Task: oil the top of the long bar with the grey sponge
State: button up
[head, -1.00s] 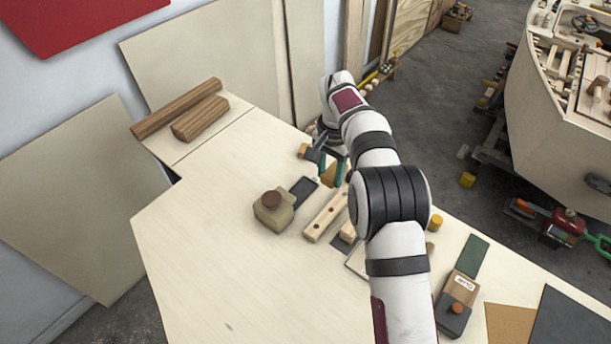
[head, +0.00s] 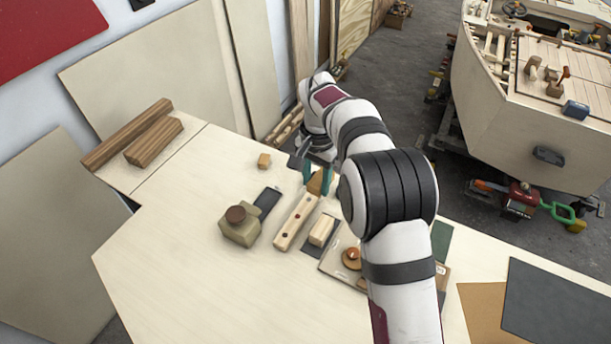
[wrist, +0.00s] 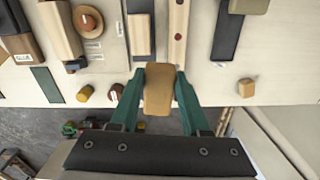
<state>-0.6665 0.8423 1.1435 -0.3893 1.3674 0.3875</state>
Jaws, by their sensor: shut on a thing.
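My gripper (head: 318,181) is shut on a tan block, just beyond the far end of a pale bar with dark holes (head: 296,222). In the wrist view the tan block (wrist: 159,88) sits between the green fingers of my gripper (wrist: 160,80), near the bench edge. Two brown wooden bars lie at the back left of the bench: a long bar (head: 127,135) and a shorter bar (head: 154,142) beside it. My gripper is well to the right of both. I cannot make out a clearly grey sponge; the held block looks tan.
A squat olive container with a brown knob (head: 239,227) and a dark flat plate (head: 267,200) stand left of the pale bar. A small tan block (head: 264,160) lies near the far edge. The bench's left part is clear. A pale block (head: 322,230) lies to the right.

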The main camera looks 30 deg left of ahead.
jog(key=s+d+r+m, duration=0.1)
jog(key=s+d+m, duration=0.35)
jog(key=d, duration=0.45)
jog(key=s+d+m, duration=0.3)
jog(key=s+d, duration=0.3)
jog(key=d, duration=0.3)
jog(key=shift+s+d+f, duration=0.1)
jog(key=shift+f, duration=1.5)
jog(key=shift+s+d+f, duration=0.1)
jog(key=shift+f, duration=1.45)
jog(key=shift+w+f, duration=0.15)
jog(key=shift+f, duration=0.8)
jog(key=shift+w+r, duration=0.1)
jog(key=shift+w, duration=4.1)
jog(key=shift+s+a, duration=0.1)
jog(key=shift+s, duration=4.3)
notch_tip(320, 180, up, 8)
